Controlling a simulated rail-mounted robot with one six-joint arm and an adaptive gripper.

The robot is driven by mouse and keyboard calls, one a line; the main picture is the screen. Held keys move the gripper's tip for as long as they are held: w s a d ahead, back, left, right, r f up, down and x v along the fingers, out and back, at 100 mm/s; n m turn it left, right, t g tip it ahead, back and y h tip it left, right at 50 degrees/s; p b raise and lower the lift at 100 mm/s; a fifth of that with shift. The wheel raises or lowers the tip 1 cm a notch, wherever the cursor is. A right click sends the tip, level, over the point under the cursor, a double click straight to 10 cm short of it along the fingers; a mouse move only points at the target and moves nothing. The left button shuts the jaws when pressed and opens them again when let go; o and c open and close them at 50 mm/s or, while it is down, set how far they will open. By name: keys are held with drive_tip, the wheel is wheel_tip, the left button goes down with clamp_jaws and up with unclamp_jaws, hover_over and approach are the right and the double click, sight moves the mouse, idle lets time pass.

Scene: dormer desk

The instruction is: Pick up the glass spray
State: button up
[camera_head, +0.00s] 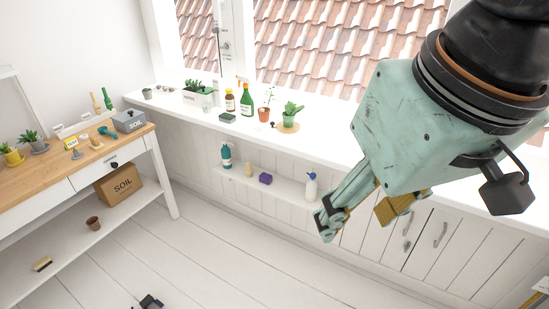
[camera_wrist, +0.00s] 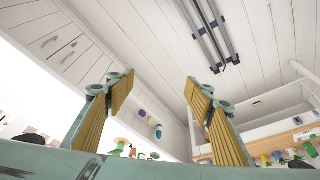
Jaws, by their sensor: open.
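A white bottle with a blue trigger-like top (camera_head: 311,187) stands on the low wall shelf below the window sill; it looks like the glass spray. My gripper (camera_head: 356,222) is open and empty, in front of the wall cabinets, to the right of this bottle and apart from it. In the wrist view my gripper (camera_wrist: 160,84) shows two spread fingers with yellow pads and nothing between them. Small shelf items show beyond the fingers there, too small to tell which is the spray.
The sill above holds an amber bottle (camera_head: 230,100), a green bottle (camera_head: 246,100) and plants. A wooden workbench (camera_head: 75,170) stands left. The floor between is mostly clear.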

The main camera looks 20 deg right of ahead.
drive_tip(key=shift+w, duration=0.1)
drive_tip(key=w+f+m+p, duration=0.1)
drive_tip(key=w+f+p, duration=0.15)
drive_tip(key=w, duration=2.45)
drive_tip(key=w+d+f+m+t, duration=0.1)
drive_tip(key=w+d+f, duration=0.1)
drive_tip(key=w+f, duration=0.65)
drive_tip(key=w+d+f+m, duration=0.15)
drive_tip(key=w+f, duration=0.35)
drive_tip(key=w, duration=0.7)
drive_tip(key=w+d+f+m+h+p, duration=0.1)
drive_tip(key=w+d+f, duration=0.35)
drive_tip(key=f, duration=0.65)
drive_tip(key=w+d+f+m+h, duration=0.1)
drive_tip(key=w+d+f, duration=0.3)
drive_tip(key=f, duration=0.6)
drive_tip(key=w+d+f+m+p, duration=0.1)
drive_tip(key=w+d+f, duration=0.2)
drive_tip(key=w+f, duration=0.55)
drive_tip(key=s+d+f+h, duration=0.1)
drive_tip(key=s+d+f, duration=0.1)
drive_tip(key=f, duration=0.6)
drive_tip(key=s+d+f, duration=0.2)
drive_tip(key=d+f, duration=0.1)
drive_tip(key=f, duration=0.5)
drive_tip(key=shift+d+f+h+p, duration=0.2)
drive_tip(key=shift+f+h+p, duration=0.1)
drive_tip(key=shift+h+p, duration=0.15)
